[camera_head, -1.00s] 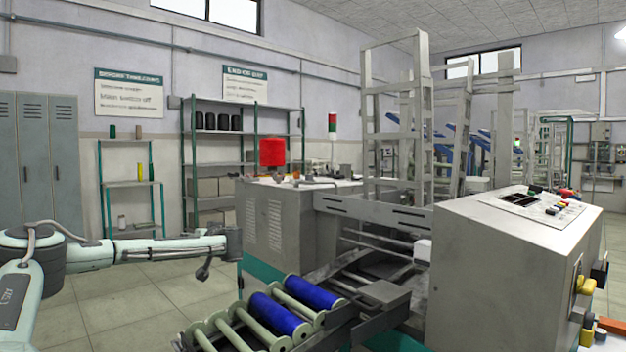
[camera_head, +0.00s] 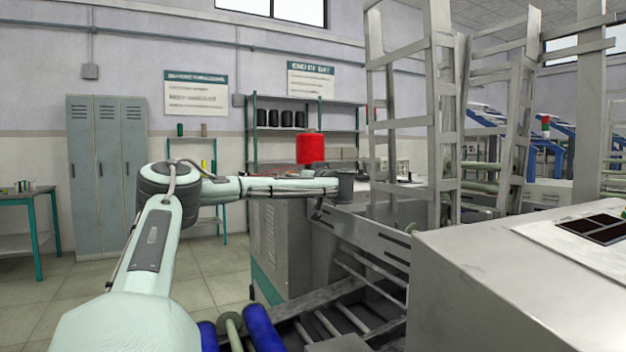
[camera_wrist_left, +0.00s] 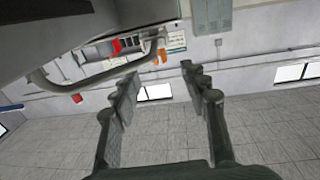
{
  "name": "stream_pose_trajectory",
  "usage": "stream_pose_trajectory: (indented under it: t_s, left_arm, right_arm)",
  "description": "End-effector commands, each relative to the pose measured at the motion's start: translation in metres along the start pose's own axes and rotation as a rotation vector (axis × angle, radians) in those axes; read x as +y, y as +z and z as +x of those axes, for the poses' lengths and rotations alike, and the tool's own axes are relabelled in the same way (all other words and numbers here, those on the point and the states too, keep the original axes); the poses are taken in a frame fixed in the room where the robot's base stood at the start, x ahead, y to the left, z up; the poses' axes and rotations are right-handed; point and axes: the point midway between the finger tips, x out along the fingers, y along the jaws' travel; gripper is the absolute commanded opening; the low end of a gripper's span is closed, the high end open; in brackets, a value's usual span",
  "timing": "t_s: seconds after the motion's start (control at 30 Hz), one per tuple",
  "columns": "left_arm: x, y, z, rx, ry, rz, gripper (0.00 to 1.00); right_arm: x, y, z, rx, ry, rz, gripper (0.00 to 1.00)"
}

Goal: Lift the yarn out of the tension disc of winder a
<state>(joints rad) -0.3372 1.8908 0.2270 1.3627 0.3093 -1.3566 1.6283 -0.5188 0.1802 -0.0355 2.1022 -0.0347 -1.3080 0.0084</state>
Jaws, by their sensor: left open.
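A red yarn package (camera_head: 310,148) stands upright on top of the grey machine cabinet (camera_head: 283,245) in the head view. My left arm reaches in from the left, and its wrist is in front of the cabinet's top edge, just right of and below the red package. My left gripper (camera_head: 317,211) appears small and dark below the wrist, apparently empty. In the left wrist view (camera_wrist_left: 160,82) its two fingers are spread with nothing between them. I cannot make out a yarn strand or a tension disc in either view. My right gripper is not in view.
Upright grey frames (camera_head: 440,120) rise behind the machine, right of the wrist. A grey console (camera_head: 500,275) fills the lower right. Blue rollers (camera_head: 262,328) lie at the bottom. Lockers (camera_head: 108,175) stand along the back wall, with open floor (camera_head: 195,280) before them.

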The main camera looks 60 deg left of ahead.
Motion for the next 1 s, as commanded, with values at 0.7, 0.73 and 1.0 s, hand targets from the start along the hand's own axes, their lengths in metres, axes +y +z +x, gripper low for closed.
stream_pose_trajectory:
  t_s: [0.7,0.73,1.0]
  left_arm:
    - [-0.002,-0.009,0.075,0.002,-0.002,0.003,0.45]
    - [-0.001,-0.009,0.076,0.002,-0.001,0.001,0.45]
    - [-0.001,-0.007,0.078,0.0,0.001,-0.001,0.44]
  right_arm:
    - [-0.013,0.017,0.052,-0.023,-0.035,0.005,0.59]
    - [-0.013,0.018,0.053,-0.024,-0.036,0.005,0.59]
    - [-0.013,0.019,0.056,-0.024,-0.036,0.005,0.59]
